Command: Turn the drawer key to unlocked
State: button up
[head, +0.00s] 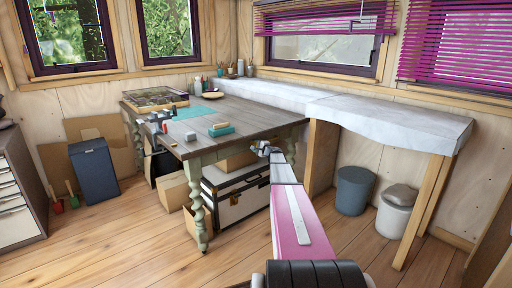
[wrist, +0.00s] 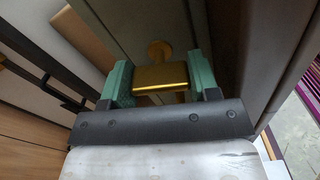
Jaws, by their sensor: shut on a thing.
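In the wrist view, a gold key (wrist: 162,83) stands in a round brass lock plate (wrist: 159,50) on a dark grey-green drawer front (wrist: 135,28). The broad key head lies about level across the picture. My gripper (wrist: 161,76) has a green pad on each side of the key head and is shut on it. In the head view my gripper (head: 264,149) is at the right end of the wooden worktable (head: 250,110), just below its top. The key and lock cannot be made out there.
A black-and-white trunk (head: 240,200) and cardboard boxes stand under the worktable. A turned green table leg (head: 197,205) is at the near corner. A cloth-covered bench (head: 400,120) is to the right, with two bins (head: 353,190) below. Floor in front is clear.

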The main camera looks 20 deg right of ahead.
jog(key=shift+n, duration=1.1)
jog(key=o, duration=0.9)
jog(key=shift+s, duration=0.1)
jog(key=v, duration=1)
jog(key=shift+s+d, duration=0.1)
jog(key=shift+s, duration=0.2)
